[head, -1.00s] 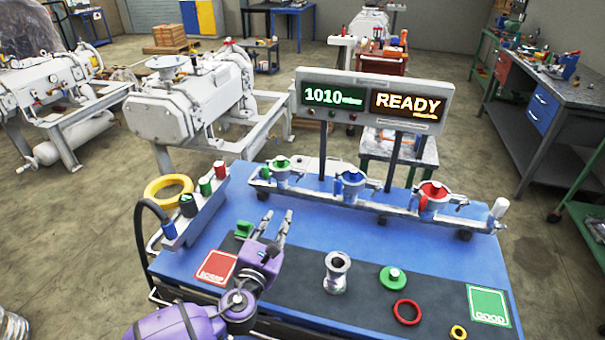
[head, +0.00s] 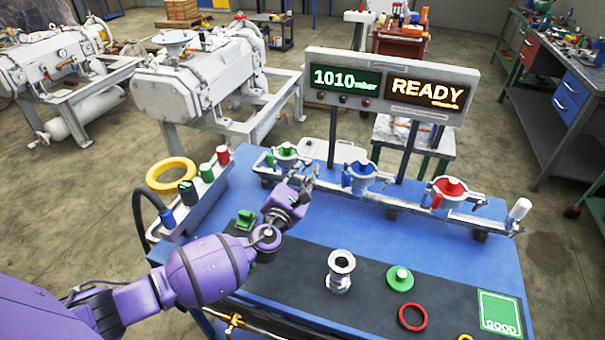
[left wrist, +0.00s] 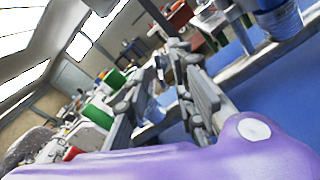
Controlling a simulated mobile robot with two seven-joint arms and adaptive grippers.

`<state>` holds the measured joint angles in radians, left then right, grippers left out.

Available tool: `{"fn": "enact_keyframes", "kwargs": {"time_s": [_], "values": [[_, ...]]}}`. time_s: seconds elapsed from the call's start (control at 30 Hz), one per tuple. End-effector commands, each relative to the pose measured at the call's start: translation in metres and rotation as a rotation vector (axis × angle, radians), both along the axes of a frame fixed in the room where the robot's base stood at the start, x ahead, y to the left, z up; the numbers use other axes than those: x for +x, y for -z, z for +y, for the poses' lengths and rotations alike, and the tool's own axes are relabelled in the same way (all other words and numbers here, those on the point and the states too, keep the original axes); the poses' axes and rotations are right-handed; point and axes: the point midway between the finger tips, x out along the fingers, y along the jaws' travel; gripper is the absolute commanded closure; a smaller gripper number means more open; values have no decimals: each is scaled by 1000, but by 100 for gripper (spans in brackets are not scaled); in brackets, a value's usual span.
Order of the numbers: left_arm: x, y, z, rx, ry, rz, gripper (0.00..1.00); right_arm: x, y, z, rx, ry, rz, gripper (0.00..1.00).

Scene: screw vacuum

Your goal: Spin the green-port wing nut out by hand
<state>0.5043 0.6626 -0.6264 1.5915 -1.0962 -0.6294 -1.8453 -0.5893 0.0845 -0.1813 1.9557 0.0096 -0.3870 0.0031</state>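The green port (head: 286,156) is at the left end of the grey manifold along the back of the blue bench. It has a green top and a clamp around it; its wing nut is too small to make out and may be behind my fingers. My left gripper (head: 304,174) is just right of the green port and close to the manifold; I cannot tell whether it touches. In the left wrist view its two fingers (left wrist: 168,66) stand apart with a gap between them, and I see nothing held. My right gripper is not in view.
The blue port (head: 362,178) is just right of my gripper, and the red port (head: 449,190) further right. The display (head: 392,88) stands behind, reading 1010 mbar and READY. A metal fitting (head: 340,270), green cap (head: 399,279) and red ring (head: 412,317) lie on the dark mat.

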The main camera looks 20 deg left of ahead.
Motion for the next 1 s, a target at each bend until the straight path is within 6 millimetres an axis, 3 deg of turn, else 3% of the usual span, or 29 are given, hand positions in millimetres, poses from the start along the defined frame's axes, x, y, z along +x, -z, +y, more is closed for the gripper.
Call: {"fn": "enact_keyframes", "kwargs": {"time_s": [0.23,0.4,1.0], "values": [[1,0,0,-1,0,0,78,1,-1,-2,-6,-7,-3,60],[1,0,0,-1,0,0,100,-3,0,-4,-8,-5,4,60],[0,1,-1,-104,0,5,100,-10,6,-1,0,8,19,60]]}}
